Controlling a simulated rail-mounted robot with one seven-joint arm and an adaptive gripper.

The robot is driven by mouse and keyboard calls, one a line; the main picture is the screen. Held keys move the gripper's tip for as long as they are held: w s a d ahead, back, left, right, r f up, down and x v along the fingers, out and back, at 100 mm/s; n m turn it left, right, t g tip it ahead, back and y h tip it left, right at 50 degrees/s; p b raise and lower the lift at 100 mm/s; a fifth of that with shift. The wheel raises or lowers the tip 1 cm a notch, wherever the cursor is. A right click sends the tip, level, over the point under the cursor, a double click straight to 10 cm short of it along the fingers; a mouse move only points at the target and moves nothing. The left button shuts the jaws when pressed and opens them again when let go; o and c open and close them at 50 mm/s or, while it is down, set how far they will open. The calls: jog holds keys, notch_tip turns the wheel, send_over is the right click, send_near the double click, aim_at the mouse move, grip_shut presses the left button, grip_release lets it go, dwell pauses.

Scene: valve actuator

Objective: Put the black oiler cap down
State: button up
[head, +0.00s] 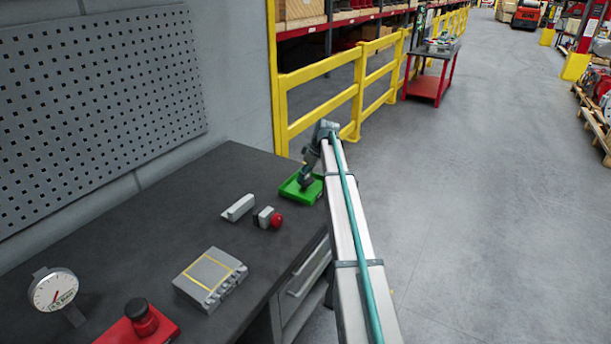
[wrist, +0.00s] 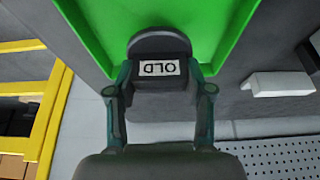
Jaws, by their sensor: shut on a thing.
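My gripper (head: 304,181) is at the far end of the workbench, pointing down at a green tray (head: 288,189). In the wrist view, my gripper (wrist: 160,93) is shut on the black oiler cap (wrist: 160,44), one finger on each side. The cap carries a white label reading "OLD". It shows against the green tray (wrist: 225,45), within its outline. Whether the cap touches the tray floor I cannot tell. In the head view the cap is hidden by my gripper or too small to make out.
On the bench (head: 150,235) are a light grey block (head: 238,207), a part with a red ball (head: 277,220), a grey box with a yellow outline (head: 212,277), a dial gauge (head: 54,290) and a red-based black knob (head: 140,317). A yellow railing (head: 358,90) stands beyond the bench.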

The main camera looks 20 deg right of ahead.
jog(key=shift+f, duration=0.6)
jog(key=shift+f, duration=0.1)
jog(key=shift+f, duration=0.1)
jog(key=o, duration=1.3)
jog(key=b+v, duration=0.2)
jog(key=v, duration=1)
jog(key=shift+a+b, duration=0.1)
jog(key=shift+b, duration=0.25)
